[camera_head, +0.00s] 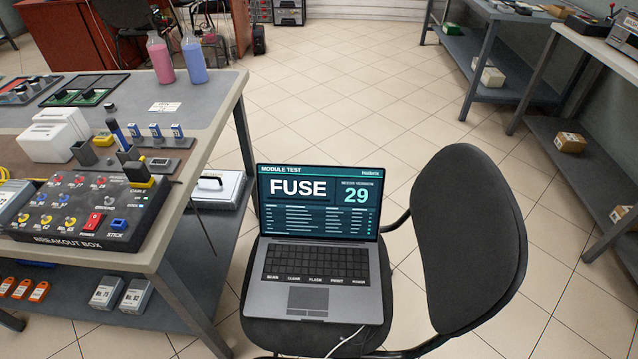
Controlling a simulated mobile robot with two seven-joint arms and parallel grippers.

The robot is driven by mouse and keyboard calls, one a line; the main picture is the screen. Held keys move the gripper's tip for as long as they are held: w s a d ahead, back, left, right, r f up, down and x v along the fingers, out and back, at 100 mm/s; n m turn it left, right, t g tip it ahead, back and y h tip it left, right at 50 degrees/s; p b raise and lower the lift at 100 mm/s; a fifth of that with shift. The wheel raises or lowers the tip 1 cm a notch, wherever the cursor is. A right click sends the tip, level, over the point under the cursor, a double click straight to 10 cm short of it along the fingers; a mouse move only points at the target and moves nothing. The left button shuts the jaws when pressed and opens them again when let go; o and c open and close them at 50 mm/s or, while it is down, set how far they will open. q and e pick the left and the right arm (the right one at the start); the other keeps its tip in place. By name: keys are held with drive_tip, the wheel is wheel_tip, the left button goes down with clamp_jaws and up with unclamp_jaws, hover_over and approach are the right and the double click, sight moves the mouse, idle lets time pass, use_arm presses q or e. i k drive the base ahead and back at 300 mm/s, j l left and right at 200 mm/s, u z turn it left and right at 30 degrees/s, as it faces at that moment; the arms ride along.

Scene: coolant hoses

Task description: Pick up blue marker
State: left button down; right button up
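A blue pen-shaped object (116,132), which looks like the blue marker, stands slightly tilted on the workbench (200,108) at the left. Its lower end seems to sit in or behind a small dark holder, but I cannot tell which. A short dark piece lies just above its top end. Neither of my grippers shows in the head view.
Two bottles (160,60) stand behind. A chair (465,240) bearing a laptop (315,240) blocks the floor right of the bench.

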sight(112, 124)
drive_tip(key=u, duration=1.25)
